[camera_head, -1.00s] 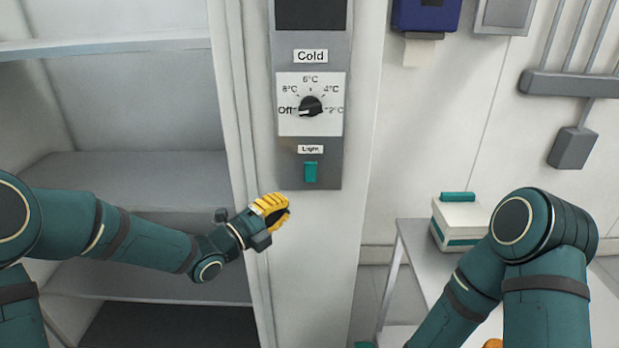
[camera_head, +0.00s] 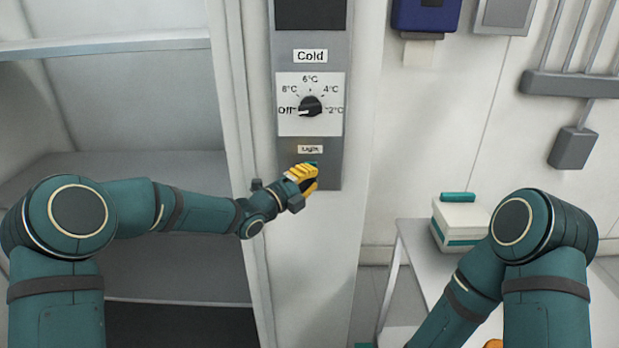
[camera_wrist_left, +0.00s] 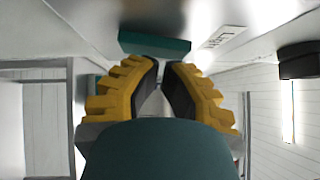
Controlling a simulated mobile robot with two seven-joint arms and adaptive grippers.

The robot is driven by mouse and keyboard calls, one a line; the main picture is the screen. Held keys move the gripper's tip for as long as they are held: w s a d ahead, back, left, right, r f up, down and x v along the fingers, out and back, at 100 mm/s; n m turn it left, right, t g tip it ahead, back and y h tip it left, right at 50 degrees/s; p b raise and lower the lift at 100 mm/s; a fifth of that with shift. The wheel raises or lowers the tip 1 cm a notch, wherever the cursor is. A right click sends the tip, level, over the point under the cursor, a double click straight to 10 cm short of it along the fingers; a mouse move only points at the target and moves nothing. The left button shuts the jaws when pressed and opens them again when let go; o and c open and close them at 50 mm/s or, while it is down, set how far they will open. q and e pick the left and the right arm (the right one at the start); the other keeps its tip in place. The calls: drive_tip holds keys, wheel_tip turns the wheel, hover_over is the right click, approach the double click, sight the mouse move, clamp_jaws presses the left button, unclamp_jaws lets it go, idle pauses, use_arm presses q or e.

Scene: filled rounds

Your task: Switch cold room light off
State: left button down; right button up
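The grey control panel (camera_head: 284,160) on the white post carries a small "Light" label (camera_head: 311,149) with a green switch (camera_head: 313,163) below it. My left gripper (camera_head: 312,172) is right in front of the switch and hides most of it in the head view. In the left wrist view the switch (camera_wrist_left: 155,43) shows as a green bar just beyond the yellow fingertips (camera_wrist_left: 162,66). These fingers are drawn together with nothing between them. I cannot tell whether they touch the switch. Only a sliver of my right gripper (camera_head: 493,344) shows at the bottom edge.
Above the switch is a "Cold" dial (camera_head: 311,106) with its pointer toward Off. Open shelves (camera_head: 130,165) stand at left. A white box with a green handle (camera_head: 460,220) sits on a pale table (camera_head: 415,245) at right.

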use_arm(q)
drive_tip(key=shift+w+r+n+g+y, duration=0.5)
drive_tip(key=shift+n+g+y, duration=0.1)
drive_tip(key=shift+n, duration=0.3)
drive_tip(key=shift+w+a, duration=0.1)
idle(0.3)
